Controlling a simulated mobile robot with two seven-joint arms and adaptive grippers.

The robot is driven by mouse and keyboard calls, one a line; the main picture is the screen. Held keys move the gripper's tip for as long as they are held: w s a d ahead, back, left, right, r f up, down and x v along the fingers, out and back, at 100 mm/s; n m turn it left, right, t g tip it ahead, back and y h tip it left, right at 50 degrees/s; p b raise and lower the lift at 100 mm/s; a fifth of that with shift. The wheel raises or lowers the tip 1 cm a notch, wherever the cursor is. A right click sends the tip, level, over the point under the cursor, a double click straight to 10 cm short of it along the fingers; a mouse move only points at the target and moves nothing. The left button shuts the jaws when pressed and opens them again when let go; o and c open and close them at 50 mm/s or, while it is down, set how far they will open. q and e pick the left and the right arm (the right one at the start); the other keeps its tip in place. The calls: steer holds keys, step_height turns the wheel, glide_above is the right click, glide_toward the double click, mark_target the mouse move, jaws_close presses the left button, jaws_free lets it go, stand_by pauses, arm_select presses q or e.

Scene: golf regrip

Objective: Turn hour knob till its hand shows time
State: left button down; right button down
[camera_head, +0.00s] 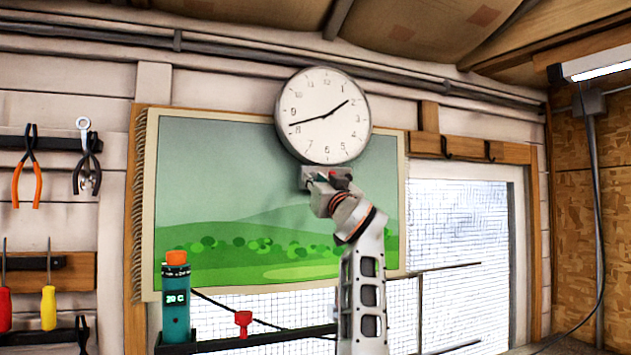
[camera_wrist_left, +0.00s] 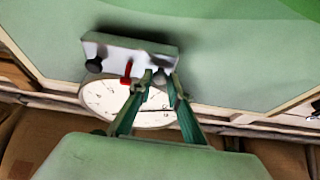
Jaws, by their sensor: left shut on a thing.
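A round white clock (camera_head: 310,140) hangs on the wall in the head view. Its shorter hand points close to 2 and its longer hand towards 8. A pale grey box (camera_wrist_left: 135,48) sits just below the clock, and the wrist view shows it upside down. The box carries a black knob (camera_wrist_left: 94,65), a red knob or lever (camera_wrist_left: 126,73) and a grey knob (camera_wrist_left: 160,76). My left gripper (camera_wrist_left: 161,88) has its green fingers closed around the grey knob. I cannot tell which knob is the hour knob. My right gripper is not in view.
A green landscape hanging (camera_head: 200,180) lies behind my left arm. Pliers (camera_head: 27,170) and screwdrivers (camera_head: 48,300) hang at the left. A teal canister (camera_head: 176,315) and a red object (camera_head: 243,322) are at lower left. A meshed window (camera_head: 465,240) is at right.

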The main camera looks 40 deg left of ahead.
arm_select(q)
steer(key=shift+s+a+r+m+t+h, duration=0.1)
steer(key=shift+m+t+h, duration=0.5)
steer(key=shift+m, duration=1.1)
steer(key=shift+s+r+m+t+h, duration=0.1)
steer(key=shift+m+t+h, duration=0.5)
steer(key=shift+m, duration=1.1)
steer(key=c, duration=2.1)
jaws_free()
steer(key=shift+o, duration=1)
steer(key=shift+w+a+f, duration=0.1)
steer(key=shift+f, duration=0.05)
steer(key=v, duration=0.7)
steer(key=shift+f, duration=0.2)
